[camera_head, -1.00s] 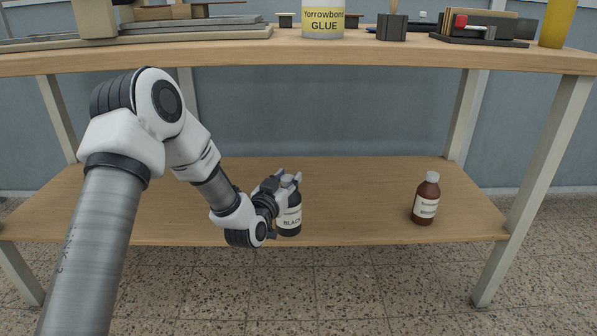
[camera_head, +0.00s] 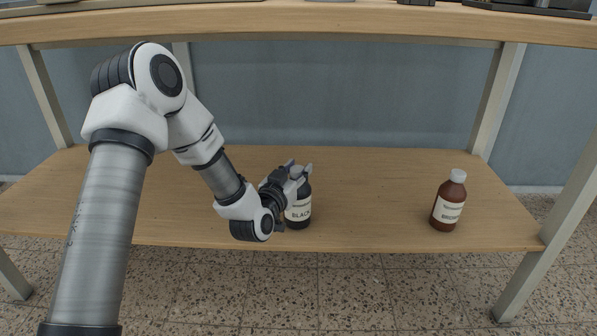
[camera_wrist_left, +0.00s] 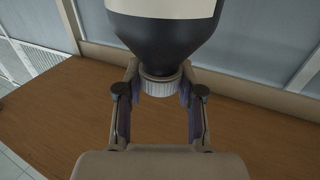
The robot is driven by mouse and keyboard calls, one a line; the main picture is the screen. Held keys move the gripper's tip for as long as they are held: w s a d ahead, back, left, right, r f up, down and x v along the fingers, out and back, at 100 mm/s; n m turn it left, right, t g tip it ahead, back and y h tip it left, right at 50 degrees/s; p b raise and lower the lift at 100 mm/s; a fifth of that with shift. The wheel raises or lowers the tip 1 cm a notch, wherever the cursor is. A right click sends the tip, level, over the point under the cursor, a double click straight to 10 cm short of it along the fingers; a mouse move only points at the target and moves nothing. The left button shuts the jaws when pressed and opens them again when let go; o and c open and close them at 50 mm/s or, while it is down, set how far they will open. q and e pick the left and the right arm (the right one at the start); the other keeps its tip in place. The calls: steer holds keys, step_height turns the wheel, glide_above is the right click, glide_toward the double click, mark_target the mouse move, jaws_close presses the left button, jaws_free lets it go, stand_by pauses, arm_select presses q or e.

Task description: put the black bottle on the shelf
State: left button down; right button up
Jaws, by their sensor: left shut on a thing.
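The black bottle (camera_head: 298,207), with a white label reading BLACK, is upright over the front part of the lower wooden shelf (camera_head: 370,190), left of the middle. I cannot tell whether its base touches the board. My left gripper (camera_head: 298,171) comes in from the left and is shut on the bottle near its top. In the left wrist view, the fingers (camera_wrist_left: 160,88) stand on both sides of the ribbed cap (camera_wrist_left: 160,86); the dark shoulder and part of the label (camera_wrist_left: 165,8) show beyond. My right gripper is in neither view.
A brown bottle (camera_head: 448,205) with a white cap stands on the shelf's right side. The upper table top (camera_head: 300,22) runs above, on pale legs (camera_head: 497,100). The board between the two bottles is clear. Speckled floor tiles (camera_head: 330,290) lie in front.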

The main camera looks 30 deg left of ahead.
arm_select(q)
steer(key=shift+f, duration=0.1)
steer(key=c, duration=0.7)
jaws_free()
